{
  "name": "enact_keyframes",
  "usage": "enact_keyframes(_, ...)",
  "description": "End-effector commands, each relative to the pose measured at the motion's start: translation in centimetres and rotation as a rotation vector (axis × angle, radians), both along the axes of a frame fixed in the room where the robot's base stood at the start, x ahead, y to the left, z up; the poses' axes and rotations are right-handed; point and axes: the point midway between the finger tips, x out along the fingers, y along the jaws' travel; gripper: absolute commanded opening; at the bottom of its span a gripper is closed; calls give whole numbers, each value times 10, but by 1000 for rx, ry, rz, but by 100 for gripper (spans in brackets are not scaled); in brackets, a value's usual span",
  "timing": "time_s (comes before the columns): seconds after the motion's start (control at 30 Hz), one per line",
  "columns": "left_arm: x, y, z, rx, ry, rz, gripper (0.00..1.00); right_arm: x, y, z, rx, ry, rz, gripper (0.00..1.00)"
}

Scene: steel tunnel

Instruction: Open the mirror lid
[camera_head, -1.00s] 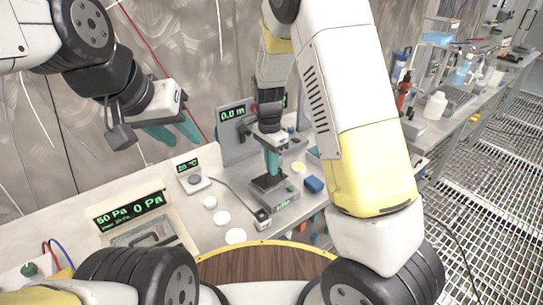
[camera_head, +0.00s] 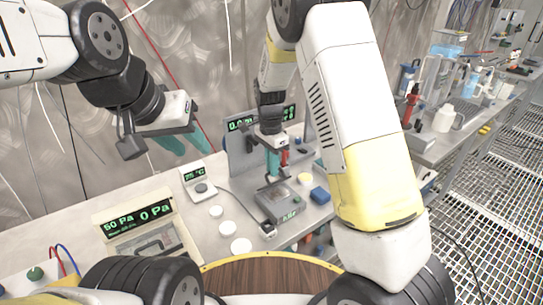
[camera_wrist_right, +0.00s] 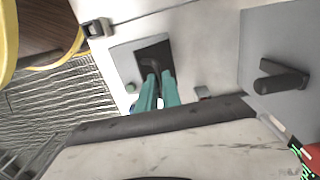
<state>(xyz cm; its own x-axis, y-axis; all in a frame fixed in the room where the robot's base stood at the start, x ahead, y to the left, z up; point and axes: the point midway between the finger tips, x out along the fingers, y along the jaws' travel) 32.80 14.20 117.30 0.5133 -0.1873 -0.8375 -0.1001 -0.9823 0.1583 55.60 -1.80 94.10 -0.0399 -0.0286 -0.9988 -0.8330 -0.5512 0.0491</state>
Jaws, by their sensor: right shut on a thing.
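The grey box-shaped device (camera_head: 285,204) with a small green display stands on the bench. In the right wrist view its light grey top (camera_wrist_right: 122,60) has a dark square part (camera_wrist_right: 150,50) with a dark curved handle (camera_wrist_right: 152,68), which looks like the lid. My right gripper (camera_head: 274,172) is over the device; in the wrist view its teal fingers (camera_wrist_right: 158,82) are shut on the dark handle. The lid's exact angle is hard to tell. My left gripper (camera_head: 187,147) hangs open and empty in the air, left of the device.
An upright grey panel with a green readout (camera_head: 241,124) stands behind the device; a dark lever (camera_wrist_right: 280,82) shows on a grey panel. A wooden round top (camera_head: 270,275) is in front.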

Motion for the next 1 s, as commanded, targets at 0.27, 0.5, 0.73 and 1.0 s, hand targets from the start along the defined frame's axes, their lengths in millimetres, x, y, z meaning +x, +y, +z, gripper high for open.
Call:
enact_keyframes(0.27,0,0,0,0,0,0,36,-1,1,-2,0,2,2,31)
enact_keyframes(0.5,0,0,0,0,0,0,36,-1,0,0,0,1,1,31)
enact_keyframes(0.73,0,0,0,0,0,0,36,1,1,27,1,-2,2,31)
enact_keyframes(1.0,0,0,0,0,0,0,36,3,3,68,1,0,2,31)
